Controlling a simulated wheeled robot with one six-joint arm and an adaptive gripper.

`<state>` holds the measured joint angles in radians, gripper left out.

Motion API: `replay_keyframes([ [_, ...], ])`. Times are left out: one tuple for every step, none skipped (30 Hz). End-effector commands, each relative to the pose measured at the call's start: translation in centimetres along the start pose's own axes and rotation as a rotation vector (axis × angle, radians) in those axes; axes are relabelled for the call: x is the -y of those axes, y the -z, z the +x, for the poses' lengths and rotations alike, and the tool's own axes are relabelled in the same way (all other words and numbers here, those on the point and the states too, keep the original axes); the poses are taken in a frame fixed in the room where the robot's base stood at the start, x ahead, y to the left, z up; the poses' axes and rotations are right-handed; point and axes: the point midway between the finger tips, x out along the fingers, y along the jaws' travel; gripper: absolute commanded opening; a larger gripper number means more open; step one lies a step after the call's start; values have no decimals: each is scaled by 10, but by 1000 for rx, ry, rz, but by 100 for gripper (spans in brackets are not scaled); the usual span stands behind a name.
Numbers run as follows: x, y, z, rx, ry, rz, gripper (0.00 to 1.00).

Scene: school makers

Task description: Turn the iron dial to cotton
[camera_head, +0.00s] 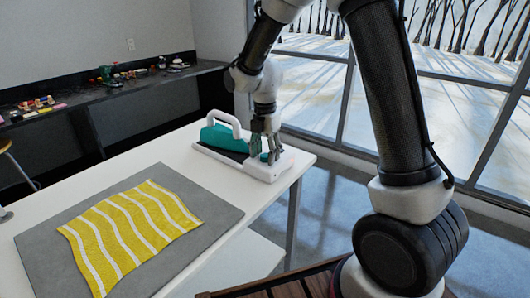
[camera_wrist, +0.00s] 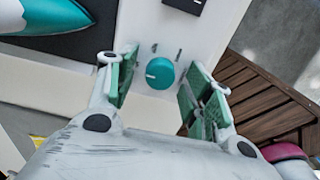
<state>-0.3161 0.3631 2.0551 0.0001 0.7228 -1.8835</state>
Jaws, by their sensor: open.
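The teal dial (camera_wrist: 160,73) sits on the white iron base (camera_wrist: 205,48), with a pale pointer line on its face and small dark marks around it, too small to read. My gripper (camera_wrist: 158,88) is open, with a green-padded finger on each side of the dial; I cannot tell whether either touches it. In the head view my gripper (camera_head: 265,158) points down over the right end of the base (camera_head: 264,170), and its fingers partly hide the dial. The teal iron (camera_head: 222,138) with a white handle rests on the left part of the base; its tip shows in the wrist view (camera_wrist: 45,15).
A yellow and white striped cloth (camera_head: 130,230) lies on a grey mat (camera_head: 215,212) at the table's front left. The white table (camera_head: 165,150) is clear between mat and iron base. A dark bench (camera_head: 120,92) with small items stands behind. A wooden slatted surface (camera_wrist: 265,110) is below right.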

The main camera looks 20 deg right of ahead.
Motion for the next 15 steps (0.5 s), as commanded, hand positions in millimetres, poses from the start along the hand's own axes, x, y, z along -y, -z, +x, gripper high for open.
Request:
replay_keyframes([
  [0, 0, 0, 0, 0, 0, 51],
  [0, 0, 0, 0, 0, 0, 51],
  [0, 0, 0, 0, 0, 0, 51],
  [0, 0, 0, 0, 0, 0, 51],
  [0, 0, 0, 0, 0, 0, 51],
  [0, 0, 0, 0, 0, 0, 46],
  [0, 0, 0, 0, 0, 0, 40],
  [0, 0, 0, 0, 0, 0, 35],
  [0, 0, 0, 0, 0, 0, 28],
  [0, 0, 0, 0, 0, 0, 22],
  [0, 0, 0, 0, 0, 0, 17],
  [0, 0, 0, 0, 0, 0, 9],
  [0, 0, 0, 0, 0, 0, 4],
  [0, 0, 0, 0, 0, 0, 4],
  [0, 0, 0, 0, 0, 0, 4],
])
